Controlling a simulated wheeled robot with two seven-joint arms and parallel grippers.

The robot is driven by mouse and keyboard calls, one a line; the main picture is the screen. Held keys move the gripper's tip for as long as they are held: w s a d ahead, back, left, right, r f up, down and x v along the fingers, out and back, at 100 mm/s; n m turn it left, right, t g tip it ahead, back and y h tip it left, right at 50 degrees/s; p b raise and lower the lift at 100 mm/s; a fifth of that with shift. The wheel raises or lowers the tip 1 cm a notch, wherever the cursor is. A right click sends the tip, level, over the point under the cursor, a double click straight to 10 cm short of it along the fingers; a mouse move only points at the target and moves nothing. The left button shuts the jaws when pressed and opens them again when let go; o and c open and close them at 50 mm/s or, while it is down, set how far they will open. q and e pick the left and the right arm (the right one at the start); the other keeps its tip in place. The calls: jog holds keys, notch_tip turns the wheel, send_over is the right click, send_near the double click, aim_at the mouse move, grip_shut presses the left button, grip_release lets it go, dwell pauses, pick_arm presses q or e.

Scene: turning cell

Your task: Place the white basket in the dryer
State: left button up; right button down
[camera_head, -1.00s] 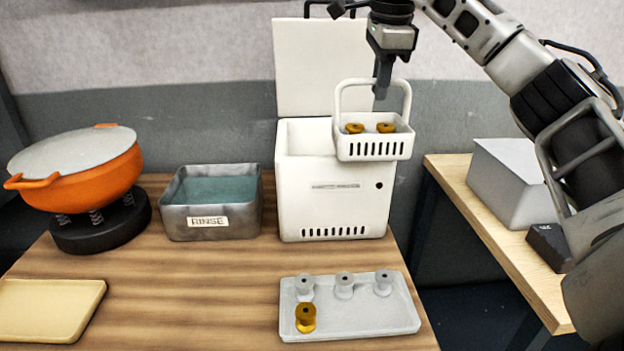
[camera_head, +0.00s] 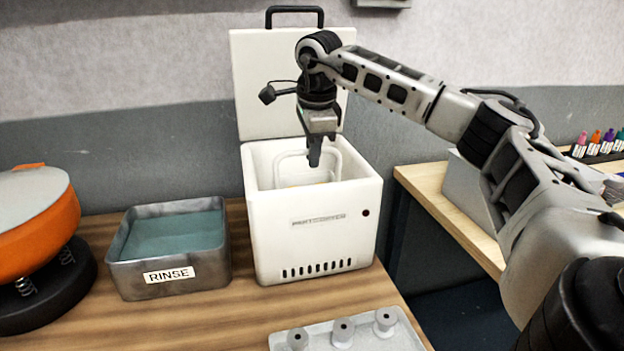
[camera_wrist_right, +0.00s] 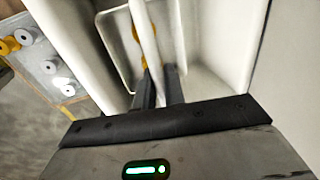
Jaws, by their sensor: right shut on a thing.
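The white dryer (camera_head: 318,240) stands on the wooden table with its lid (camera_head: 262,90) raised. The white basket (camera_head: 333,165) is down inside the dryer's opening; only its handle and a bit of its upper part show over the front wall in the head view. My right gripper (camera_head: 314,160) points down into the opening, shut on the basket's handle. In the right wrist view the fingers (camera_wrist_right: 158,88) close on the handle (camera_wrist_right: 143,35), with the basket and golden spools (camera_wrist_right: 137,32) below between the dryer walls. Whether the basket touches the dryer floor is hidden. My left gripper is not in view.
A grey metal rinse tub (camera_head: 170,250) stands left of the dryer. A pale tray (camera_head: 380,341) with grey spools is in front. A side table (camera_head: 450,205) is at right.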

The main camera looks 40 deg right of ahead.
aim_at(313, 177)
jog(key=shift+f, duration=3)
jog(key=c, duration=1.5)
grip_release()
jog(key=r, duration=0.4)
jog(key=s+r, duration=0.1)
jog(key=r, duration=0.3)
jog(key=s+a+r, duration=0.1)
jog(key=r, duration=0.3)
jog(key=shift+a+b, duration=0.1)
jog(key=shift+b, duration=0.2)
jog(key=shift+s, duration=0.1)
